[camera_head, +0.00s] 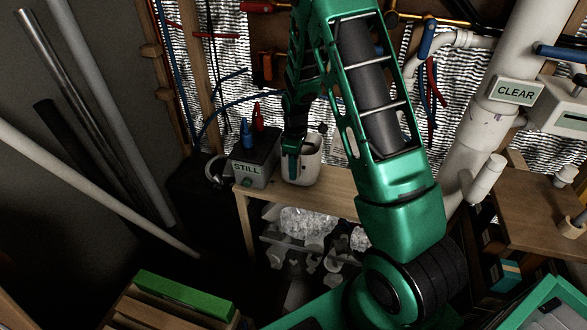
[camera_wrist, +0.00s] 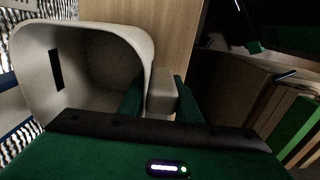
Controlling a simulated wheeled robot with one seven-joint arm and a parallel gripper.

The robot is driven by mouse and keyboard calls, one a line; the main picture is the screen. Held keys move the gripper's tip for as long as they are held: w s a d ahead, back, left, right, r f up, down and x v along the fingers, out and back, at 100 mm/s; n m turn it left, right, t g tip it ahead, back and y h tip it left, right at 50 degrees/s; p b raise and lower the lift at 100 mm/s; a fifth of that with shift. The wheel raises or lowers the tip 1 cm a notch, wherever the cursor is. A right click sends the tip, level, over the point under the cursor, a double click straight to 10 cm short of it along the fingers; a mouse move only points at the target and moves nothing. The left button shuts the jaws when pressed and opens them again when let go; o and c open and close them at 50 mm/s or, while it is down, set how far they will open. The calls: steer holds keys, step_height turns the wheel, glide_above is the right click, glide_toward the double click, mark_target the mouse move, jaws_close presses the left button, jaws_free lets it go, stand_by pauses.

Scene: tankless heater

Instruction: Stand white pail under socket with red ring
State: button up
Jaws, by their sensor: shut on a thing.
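The white pail (camera_head: 308,166) stands upright at the left end of a wooden bench, beside a grey box marked STILL. Its open mouth shows large at the left in the wrist view (camera_wrist: 105,75). My gripper (camera_head: 291,152) reaches down to the pail's near left side. In the wrist view its green fingers (camera_wrist: 158,100) are shut on a pale block-like part at the pail's side. I cannot tell whether the pail's base touches the bench. I cannot make out a socket with a red ring; my arm hides part of the wall.
The STILL box (camera_head: 249,170) with blue and red tops stands close left of the pail. A bare strip of bench (camera_head: 335,183) lies to the right. A thick white pipe with a CLEAR sign (camera_head: 515,91) stands further right. Long pipes lean at the left.

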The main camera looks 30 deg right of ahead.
steer(key=shift+f, duration=0.45)
stand_by(0.3)
steer(key=o, duration=1.3)
steer(key=shift+r, duration=0.15)
step_height(320, 180, up, 10)
steer(key=shift+r, duration=0.25)
